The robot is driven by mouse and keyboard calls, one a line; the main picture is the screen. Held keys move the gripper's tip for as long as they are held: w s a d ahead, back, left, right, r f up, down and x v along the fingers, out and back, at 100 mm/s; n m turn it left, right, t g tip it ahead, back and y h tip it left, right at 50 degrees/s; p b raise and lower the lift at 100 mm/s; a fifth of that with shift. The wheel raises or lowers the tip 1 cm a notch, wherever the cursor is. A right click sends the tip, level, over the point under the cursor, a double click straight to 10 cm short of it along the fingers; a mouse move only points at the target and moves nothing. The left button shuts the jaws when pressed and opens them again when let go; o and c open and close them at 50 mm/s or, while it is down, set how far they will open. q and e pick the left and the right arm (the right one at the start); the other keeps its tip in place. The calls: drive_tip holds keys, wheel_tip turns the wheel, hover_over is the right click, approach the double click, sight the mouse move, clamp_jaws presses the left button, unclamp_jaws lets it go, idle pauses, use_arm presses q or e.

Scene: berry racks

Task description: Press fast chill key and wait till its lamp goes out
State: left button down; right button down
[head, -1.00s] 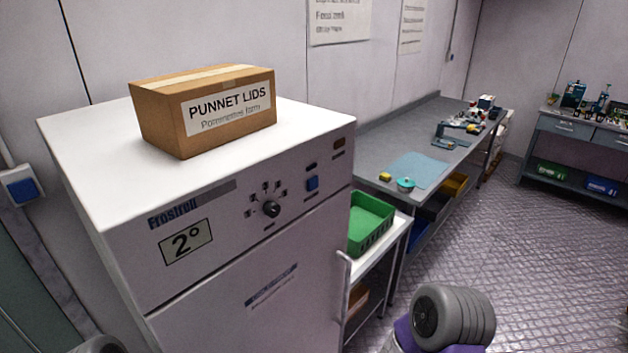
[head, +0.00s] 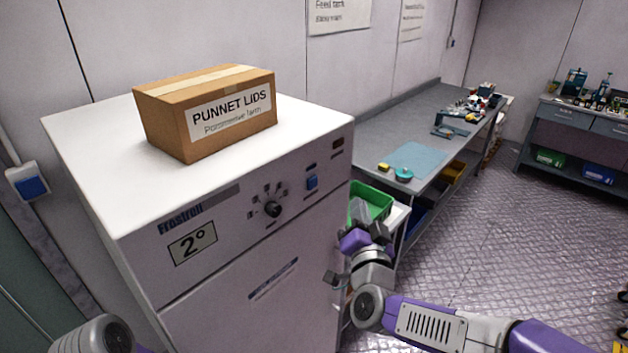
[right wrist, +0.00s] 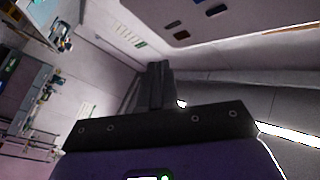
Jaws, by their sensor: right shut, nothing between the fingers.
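The white fridge (head: 230,290) has a front panel with a blue key (head: 312,182) whose small label I cannot read. A small dark lamp window (head: 311,167) sits just above the key and shows no clear glow. A second dark brown window (head: 337,142) is at the panel's upper right corner. My right gripper (head: 360,209) is right of the panel, below and apart from the blue key. In the right wrist view its fingers (right wrist: 158,82) are together and empty, with part of the panel (right wrist: 180,10) at the top. My left gripper is out of view.
A dark knob (head: 272,208) and a display reading 2° (head: 192,243) are left of the key. A cardboard box of punnet lids (head: 205,115) stands on the fridge. A green crate (head: 378,200) and a grey bench (head: 440,125) are to the right.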

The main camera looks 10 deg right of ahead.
sight(313, 183)
drive_tip(key=shift+r, duration=0.1)
idle(0.3)
drive_tip(key=w+a, duration=0.5)
drive_tip(key=w, duration=0.2)
drive_tip(key=shift+a+p, duration=0.25)
drive_tip(key=shift+p, duration=0.15)
idle(1.8)
drive_tip(key=shift+w+a, duration=0.25)
drive_tip(key=shift+w, duration=0.05)
drive_tip(key=shift+w+a, duration=0.25)
drive_tip(key=shift+w, duration=0.1)
idle(0.8)
drive_tip(key=shift+s+b, duration=0.1)
drive_tip(key=shift+b, duration=0.2)
drive_tip(key=shift+s+d+b, duration=0.3)
drive_tip(key=shift+s+d, duration=0.2)
drive_tip(key=shift+s, duration=0.1)
drive_tip(key=shift+d, duration=0.1)
